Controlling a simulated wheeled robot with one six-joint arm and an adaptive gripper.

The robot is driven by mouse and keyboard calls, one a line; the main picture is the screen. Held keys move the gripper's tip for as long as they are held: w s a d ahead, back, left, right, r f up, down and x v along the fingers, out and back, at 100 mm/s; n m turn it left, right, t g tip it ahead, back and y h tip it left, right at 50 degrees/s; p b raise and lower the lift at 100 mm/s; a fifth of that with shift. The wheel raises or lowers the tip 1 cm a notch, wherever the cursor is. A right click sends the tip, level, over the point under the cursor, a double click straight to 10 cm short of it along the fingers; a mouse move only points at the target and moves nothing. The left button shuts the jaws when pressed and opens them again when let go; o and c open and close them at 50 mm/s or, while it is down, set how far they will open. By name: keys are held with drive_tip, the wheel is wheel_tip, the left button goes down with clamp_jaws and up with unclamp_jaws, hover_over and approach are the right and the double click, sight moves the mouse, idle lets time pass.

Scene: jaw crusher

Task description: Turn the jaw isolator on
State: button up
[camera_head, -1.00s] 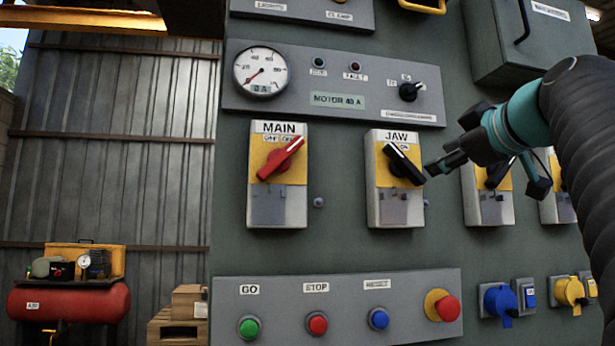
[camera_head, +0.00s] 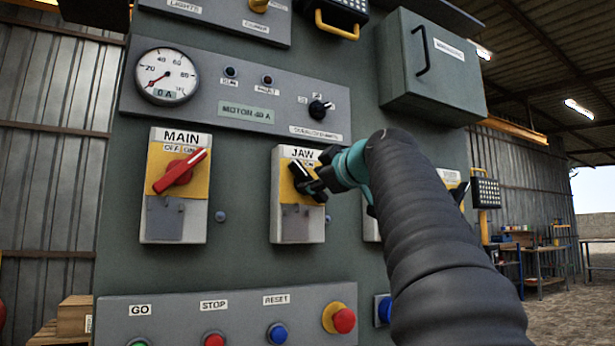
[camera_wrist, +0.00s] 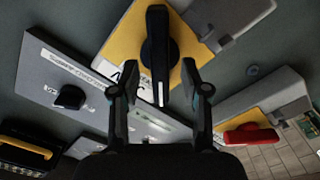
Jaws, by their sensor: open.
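The jaw isolator (camera_head: 290,222) is a grey box with a yellow plate and a JAW label on the panel. Its black handle (camera_wrist: 157,50) points up and to the left in the head view, tilted off upright. My gripper (camera_head: 318,182) is at the handle's right side in the head view, partly covering the plate and the ON/OFF marks. In the wrist view my gripper (camera_wrist: 160,85) is open, with one finger on each side of the handle's white-marked end. Whether a finger touches the handle cannot be told.
The MAIN isolator (camera_head: 176,215) with its red handle is left of the jaw isolator. Above are a gauge (camera_head: 166,76) and a small black selector knob (camera_head: 320,109). Below is a row of buttons, including a red mushroom button (camera_head: 343,320). A grey cabinet (camera_head: 440,75) juts out at upper right.

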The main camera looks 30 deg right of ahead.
drive_tip(key=shift+w, duration=0.9)
clamp_jaws()
